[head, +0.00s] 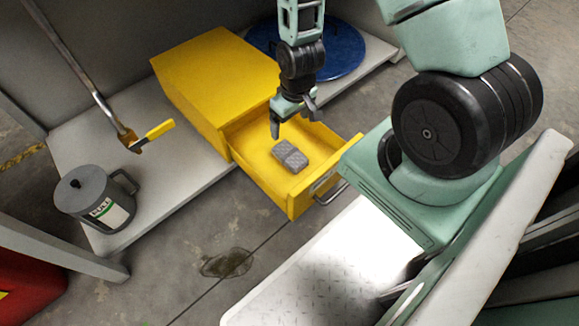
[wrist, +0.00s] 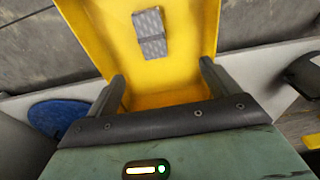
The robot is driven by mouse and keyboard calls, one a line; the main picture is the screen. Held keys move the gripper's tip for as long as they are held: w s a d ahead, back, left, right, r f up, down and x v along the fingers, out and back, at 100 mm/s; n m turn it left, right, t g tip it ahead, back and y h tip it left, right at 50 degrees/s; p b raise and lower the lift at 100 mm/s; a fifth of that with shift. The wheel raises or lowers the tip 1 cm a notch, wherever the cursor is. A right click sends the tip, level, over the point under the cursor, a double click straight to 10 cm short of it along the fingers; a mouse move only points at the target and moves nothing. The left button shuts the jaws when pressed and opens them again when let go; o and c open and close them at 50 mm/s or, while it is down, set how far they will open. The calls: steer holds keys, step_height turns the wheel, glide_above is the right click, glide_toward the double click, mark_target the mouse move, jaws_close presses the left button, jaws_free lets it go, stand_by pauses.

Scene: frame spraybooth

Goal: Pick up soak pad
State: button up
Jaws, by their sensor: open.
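The soak pad (head: 290,156) is a small grey block-like pad with a seam across its middle. It lies on the floor of the open yellow drawer (head: 258,174). My gripper (head: 293,122) is open and empty above the drawer, up and slightly behind the pad in the head view. In the wrist view its two fingers (wrist: 162,82) stand wide apart, with the yellow drawer floor between them. The pad is fully visible and untouched.
The drawer belongs to a yellow cabinet (head: 205,75) on a pale platform. The drawer walls surround the pad, and a metal handle (head: 332,193) is at the front. A blue round lid (head: 338,52) lies behind. A grey can (head: 95,198) and a yellow-handled tool (head: 150,135) are left.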

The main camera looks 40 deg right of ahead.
steer(key=b, duration=0.8)
glide_above(290, 153)
steer(key=s, duration=0.1)
steer(key=f, duration=1.3)
steer(key=shift+s+a+f, duration=0.15)
steer(key=shift+a+f, duration=0.1)
steer(key=shift+f, duration=0.15)
steer(key=f+b, duration=0.1)
steer(key=f, duration=0.1)
steer(key=w+f+b, duration=0.1)
steer(key=b, duration=0.1)
steer(key=f+b, duration=0.1)
steer(key=f, duration=0.1)
steer(key=shift+w+d+f, duration=0.2)
steer(key=shift+d+f, duration=0.05)
steer(key=shift+f, duration=0.05)
steer(key=shift+r, duration=0.1)
steer(key=c, duration=1.1)
